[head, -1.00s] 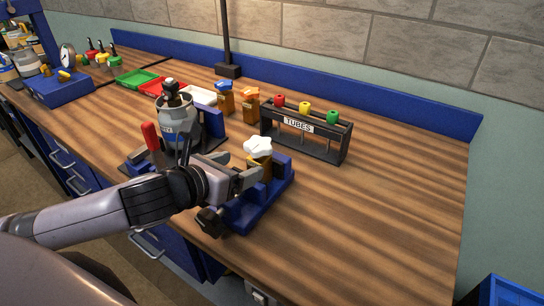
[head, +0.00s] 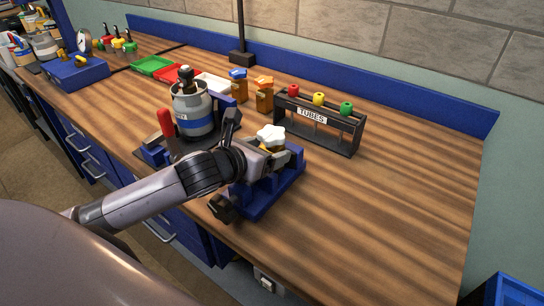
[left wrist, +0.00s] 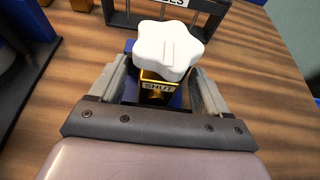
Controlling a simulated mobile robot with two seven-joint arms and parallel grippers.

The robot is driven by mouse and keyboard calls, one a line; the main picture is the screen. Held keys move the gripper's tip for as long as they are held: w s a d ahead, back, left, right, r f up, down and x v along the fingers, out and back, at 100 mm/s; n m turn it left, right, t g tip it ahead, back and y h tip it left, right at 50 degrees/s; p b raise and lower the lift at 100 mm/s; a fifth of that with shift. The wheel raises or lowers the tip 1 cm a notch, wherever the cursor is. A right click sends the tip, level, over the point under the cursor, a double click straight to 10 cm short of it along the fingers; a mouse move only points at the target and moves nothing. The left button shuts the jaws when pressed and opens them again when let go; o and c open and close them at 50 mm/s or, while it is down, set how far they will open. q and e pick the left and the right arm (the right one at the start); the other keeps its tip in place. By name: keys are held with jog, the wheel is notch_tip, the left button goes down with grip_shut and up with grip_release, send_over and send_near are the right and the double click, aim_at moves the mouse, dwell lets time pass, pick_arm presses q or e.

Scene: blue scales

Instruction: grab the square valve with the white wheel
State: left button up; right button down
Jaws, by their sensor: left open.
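The square valve with the white wheel (head: 271,136) stands upright in a blue holder (head: 262,200) near the front of the bench. In the left wrist view its white wheel (left wrist: 168,48) sits above a brass body labelled SHUT (left wrist: 158,87). My left gripper (head: 276,158) is open, with one finger on each side of the brass body, below the wheel. I cannot tell whether the fingers touch it. The lower part of the valve is hidden by the gripper. My right gripper is not in view.
A black TUBES rack (head: 335,141) with red, yellow and green caps stands just behind the valve. A grey canister (head: 192,112) on a stand is to the left. Two valves with blue (head: 239,88) and orange (head: 264,92) wheels stand behind. The right of the bench is clear.

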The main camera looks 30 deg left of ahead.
pick_arm(q)
jog(key=c, duration=1.3)
jog(key=shift+r, duration=0.1)
grip_shut()
